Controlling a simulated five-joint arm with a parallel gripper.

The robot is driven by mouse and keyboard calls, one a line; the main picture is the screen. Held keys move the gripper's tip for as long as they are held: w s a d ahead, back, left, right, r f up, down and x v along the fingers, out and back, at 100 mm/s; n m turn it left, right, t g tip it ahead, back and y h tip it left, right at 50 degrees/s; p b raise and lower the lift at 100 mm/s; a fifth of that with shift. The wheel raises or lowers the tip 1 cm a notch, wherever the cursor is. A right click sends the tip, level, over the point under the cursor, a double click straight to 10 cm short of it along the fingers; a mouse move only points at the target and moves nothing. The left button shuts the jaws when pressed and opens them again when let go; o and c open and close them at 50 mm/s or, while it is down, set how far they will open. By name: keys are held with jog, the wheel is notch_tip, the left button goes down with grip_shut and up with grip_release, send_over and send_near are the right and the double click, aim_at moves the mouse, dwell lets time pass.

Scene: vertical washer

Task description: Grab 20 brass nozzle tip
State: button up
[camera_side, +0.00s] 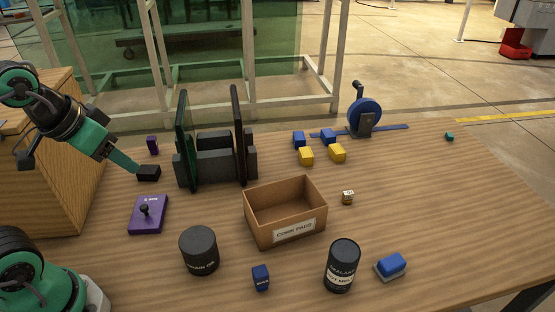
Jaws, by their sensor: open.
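I cannot make out a brass nozzle tip for certain in the side view. A small tan-and-white cube (347,197) with dark marks sits on the table to the right of the cardboard box; its marks are too small to read. My gripper (136,168) is at the left, low over the table, open, with its green finger pointing down and right. A small black block (148,173) is at the fingertip; I cannot tell whether they touch. The gripper is far to the left of the small cube.
An open cardboard box (262,229) labelled cork pads stands mid-table. A black rack (213,168) with two upright panels stands behind it. Dark canisters (198,250) (342,266) stand in front. A purple control box (148,213), blue and yellow blocks (306,156) and a blue reel (364,117) also stand around.

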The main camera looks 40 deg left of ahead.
jog(key=w+d+r+n+g, duration=0.1)
jog(key=w+d+r, duration=0.15)
jog(key=w, duration=0.35)
jog(key=w+d+r+n, duration=0.2)
jog(key=w+r, duration=0.1)
jog(key=w, duration=0.4)
jog(key=n+g, duration=0.3)
jog(key=n, duration=0.4)
send_over(349, 193)
jog(key=s, duration=0.1)
jog(key=shift+h, duration=0.4)
jog(key=f, duration=1.4)
jog(key=a+f, duration=0.1)
jog(key=f, duration=0.6)
jog(key=shift+s, duration=0.1)
jog(key=shift+d+f, duration=0.3)
jog(key=shift+f, duration=0.05)
jog(key=shift+w+f, duration=0.2)
jog(key=shift+f, duration=1.1)
